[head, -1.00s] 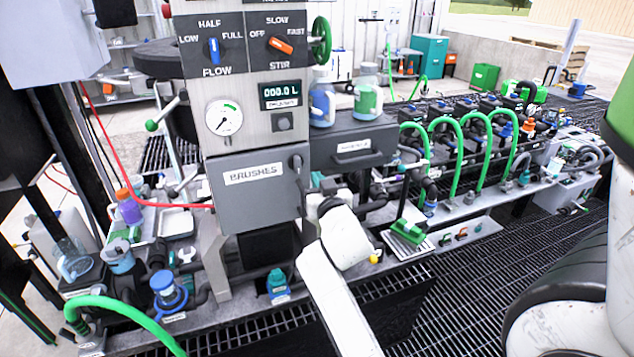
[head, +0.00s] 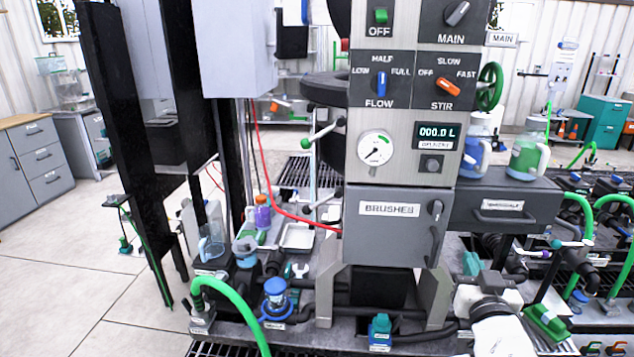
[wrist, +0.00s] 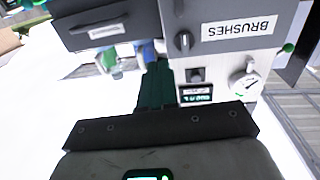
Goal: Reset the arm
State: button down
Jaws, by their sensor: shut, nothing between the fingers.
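My white arm (head: 497,322) rises from the bottom right of the head view, with its dark end below and right of the BRUSHES door (head: 392,232). The fingers cannot be made out there. In the wrist view my gripper (wrist: 156,75) shows as one narrow dark green shape with no gap, shut and empty. The wrist view is upside down; the BRUSHES door (wrist: 235,30) lies to the right of the fingers and the grey drawer (wrist: 105,22) to the left.
The panel carries a FLOW knob (head: 381,84), a STIR knob (head: 446,87) and a gauge (head: 376,148). Two jugs (head: 527,157) stand on the drawer unit. Green hoses (head: 232,297) and pipe fittings crowd the low bench. Open floor (head: 80,270) lies at left.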

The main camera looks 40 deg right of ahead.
jog(key=w+a+f+n+g+y, duration=0.1)
jog(key=a+f+n+g+y, duration=0.1)
jog(key=a+f+y, duration=0.5)
jog(key=w+a+f+n+g+y, duration=0.1)
jog(key=w+a+f+n+y, duration=0.1)
jog(key=a+f, duration=0.65)
jog(key=s+a+f+n+g+y, duration=0.5)
jog(key=s+a+f, duration=0.4)
jog(key=a+f, duration=0.2)
jog(key=shift+s+a+f+n+g+y, duration=0.35)
jog(key=shift+f+n+g, duration=0.2)
jog(key=shift+n+g, duration=0.2)
